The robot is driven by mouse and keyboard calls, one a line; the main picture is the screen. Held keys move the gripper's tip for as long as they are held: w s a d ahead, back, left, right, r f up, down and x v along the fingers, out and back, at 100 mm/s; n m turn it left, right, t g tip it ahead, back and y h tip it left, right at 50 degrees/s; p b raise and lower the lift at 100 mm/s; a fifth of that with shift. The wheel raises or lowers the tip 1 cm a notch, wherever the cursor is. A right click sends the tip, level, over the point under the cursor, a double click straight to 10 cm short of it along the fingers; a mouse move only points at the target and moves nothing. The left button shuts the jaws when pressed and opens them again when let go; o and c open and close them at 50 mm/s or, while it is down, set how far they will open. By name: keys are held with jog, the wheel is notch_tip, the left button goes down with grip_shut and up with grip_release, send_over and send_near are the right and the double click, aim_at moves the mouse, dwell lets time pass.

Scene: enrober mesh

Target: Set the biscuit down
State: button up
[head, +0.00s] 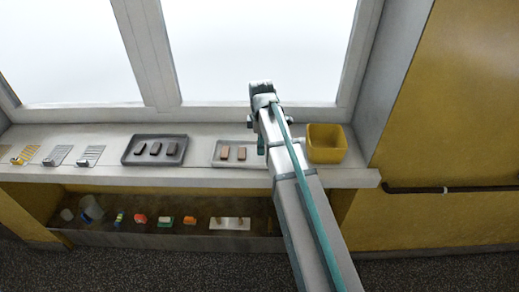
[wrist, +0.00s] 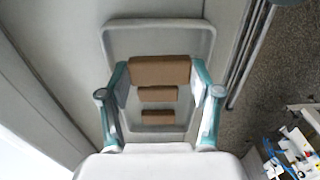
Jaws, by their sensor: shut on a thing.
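My gripper (wrist: 160,74) is shut on a brown rectangular biscuit (wrist: 160,70), with a teal finger at each end of it in the wrist view. The held biscuit looks larger than two similar brown biscuits (wrist: 158,94) (wrist: 157,117) lined up on a pale tray (wrist: 195,29). I cannot tell whether it touches the tray. In the head view, the pale tray (head: 229,164) lies on the sill with two brown biscuits (head: 225,152) (head: 241,153) visible. My arm hides the held biscuit and most of the gripper there.
A yellow bin (head: 326,143) stands just right of my arm. A dark tray (head: 130,158) with three dark pieces lies left of the pale tray. Small wire racks (head: 90,155) lie farther left. A window rises behind the sill (head: 200,178); a shelf below holds several small objects.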

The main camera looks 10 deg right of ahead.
jog(key=shift+w+a+f, duration=0.2)
jog(key=shift+a+f, duration=0.05)
jog(key=shift+f, duration=0.1)
jog(key=shift+f+p, duration=0.35)
jog(key=shift+f, duration=1.2)
jog(key=shift+f, duration=0.2)
jog(key=o, duration=0.9)
jog(key=shift+c, duration=0.2)
jog(key=shift+r, duration=0.1)
notch_tip(320, 180, up, 12)
jog(key=shift+r+b, duration=0.1)
jog(key=shift+b, duration=0.95)
